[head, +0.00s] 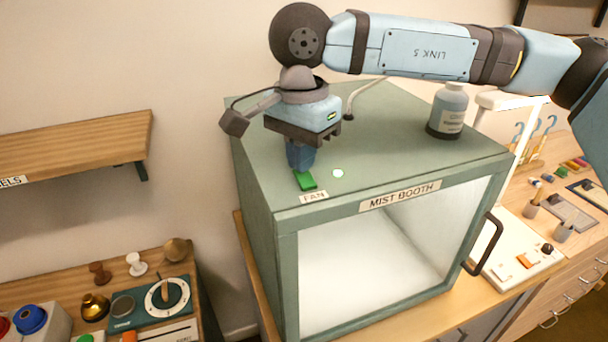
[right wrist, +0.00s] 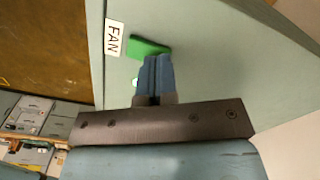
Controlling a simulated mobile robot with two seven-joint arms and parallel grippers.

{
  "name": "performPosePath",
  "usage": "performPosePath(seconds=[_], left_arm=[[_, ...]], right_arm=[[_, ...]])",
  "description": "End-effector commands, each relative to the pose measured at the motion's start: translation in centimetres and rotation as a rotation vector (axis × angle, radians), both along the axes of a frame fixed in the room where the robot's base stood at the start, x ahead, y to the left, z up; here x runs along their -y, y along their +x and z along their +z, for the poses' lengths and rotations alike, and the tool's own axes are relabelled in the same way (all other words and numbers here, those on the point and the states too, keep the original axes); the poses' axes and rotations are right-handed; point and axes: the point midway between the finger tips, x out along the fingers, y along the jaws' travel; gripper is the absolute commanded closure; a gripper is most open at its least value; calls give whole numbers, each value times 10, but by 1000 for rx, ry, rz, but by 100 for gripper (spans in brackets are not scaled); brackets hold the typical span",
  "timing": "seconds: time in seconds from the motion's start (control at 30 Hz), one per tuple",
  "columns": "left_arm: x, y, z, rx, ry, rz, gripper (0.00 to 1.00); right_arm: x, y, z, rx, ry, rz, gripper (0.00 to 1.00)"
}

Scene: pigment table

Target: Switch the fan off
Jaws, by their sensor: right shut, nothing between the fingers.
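The fan switch is a green rocker (head: 306,180) on top of the mist booth (head: 255,215), behind the FAN label (head: 313,196). A small round pale light (head: 338,173) sits to its right. In the right wrist view the green switch (right wrist: 148,47) lies just beyond my fingertips, and a bit of green-lit lamp (right wrist: 135,83) shows beside the fingers. My right gripper (head: 299,167) is shut and empty, pointing down right at the switch's back end; I cannot tell whether it touches. My left gripper is not in view.
A grey bottle (head: 448,110) and a cable (head: 362,92) are on the booth top. The booth has a clear front with a dark handle (head: 485,245). A wooden shelf (head: 80,145) is at left, above a bench with a dial box (head: 155,303). The booth top's front right is clear.

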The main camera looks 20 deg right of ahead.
Motion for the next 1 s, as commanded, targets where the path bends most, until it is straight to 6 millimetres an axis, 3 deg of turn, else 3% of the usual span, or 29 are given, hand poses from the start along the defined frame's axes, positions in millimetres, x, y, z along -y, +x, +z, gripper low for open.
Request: performPosePath(seconds=[0.57, 1.0], left_arm=[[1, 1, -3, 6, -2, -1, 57], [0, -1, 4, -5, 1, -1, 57]], right_arm=[[0, 0, -6, 0, 0, 0, 100], [0, 0, 29, 1, 1, 0, 100]])
